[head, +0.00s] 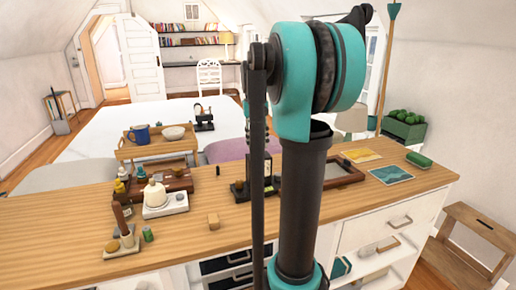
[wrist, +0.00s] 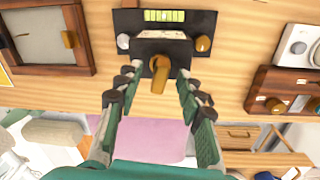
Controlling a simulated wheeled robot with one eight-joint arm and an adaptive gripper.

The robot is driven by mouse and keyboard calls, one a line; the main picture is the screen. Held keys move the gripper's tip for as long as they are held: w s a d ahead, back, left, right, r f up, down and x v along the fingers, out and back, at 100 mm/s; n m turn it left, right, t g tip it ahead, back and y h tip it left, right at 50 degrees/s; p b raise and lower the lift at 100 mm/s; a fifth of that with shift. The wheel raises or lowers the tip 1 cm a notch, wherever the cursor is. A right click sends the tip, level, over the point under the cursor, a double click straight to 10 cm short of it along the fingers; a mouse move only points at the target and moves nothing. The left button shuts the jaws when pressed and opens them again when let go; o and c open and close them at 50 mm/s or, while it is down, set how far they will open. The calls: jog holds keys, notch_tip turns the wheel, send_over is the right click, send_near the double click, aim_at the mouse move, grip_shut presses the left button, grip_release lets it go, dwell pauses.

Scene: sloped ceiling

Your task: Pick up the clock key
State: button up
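In the wrist view a small brass-coloured piece (wrist: 160,72) stands at the edge of a black stand, between and just ahead of my fingertips. It may be the clock key; its shape is too blurred to be sure. My gripper (wrist: 157,85) is open, with one finger on each side and nothing held. I cannot tell whether either finger touches the piece. The black stand (wrist: 150,48) has a silver knob, a brass knob and a yellow-green strip. In the head view the stand (head: 238,192) sits on the wooden counter (head: 80,235); my arm hides my gripper.
A wooden framed box (head: 335,175) lies right of the stand. A white device (head: 165,203) and a dark wooden box (head: 150,187) stand to its left. The counter's front strip is mostly clear. A bed (head: 95,140) lies beyond.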

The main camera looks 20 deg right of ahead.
jog(key=shift+f, duration=0.55)
grip_shut()
jog(key=shift+r, duration=0.2)
